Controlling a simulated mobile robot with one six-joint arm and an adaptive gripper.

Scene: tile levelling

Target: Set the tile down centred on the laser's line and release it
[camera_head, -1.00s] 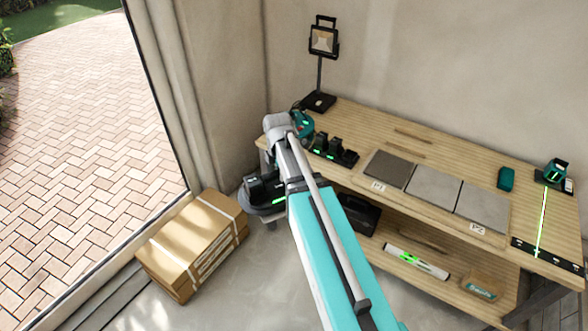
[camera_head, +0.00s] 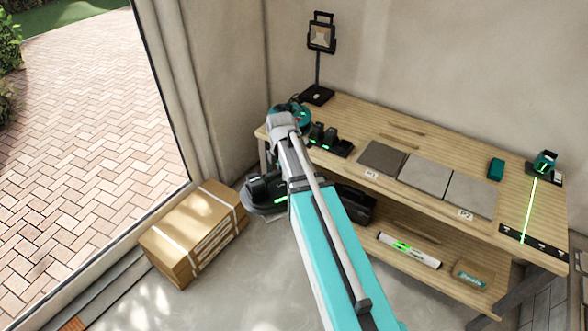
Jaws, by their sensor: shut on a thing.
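The laser (camera_head: 544,161) stands at the right end of the wooden bench (camera_head: 395,122). Its bright green line (camera_head: 532,205) runs from it across the bench top toward the front edge, over a black strip with white marks (camera_head: 533,244). A dark grey tile (camera_head: 382,157) lies by a P1 label (camera_head: 372,174). Two lighter grey tiles lie to its right, a middle one (camera_head: 423,177) and a right one (camera_head: 470,194) by a P2 label (camera_head: 466,214). My arm reaches toward the bench's left end.
A battery charger (camera_head: 330,143) and a work lamp (camera_head: 320,60) stand at the bench's left. A teal case (camera_head: 496,169) lies behind the right tile. The lower shelf holds a white tube (camera_head: 408,249) and a small box (camera_head: 473,274). A strapped carton (camera_head: 195,235) stands on the floor.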

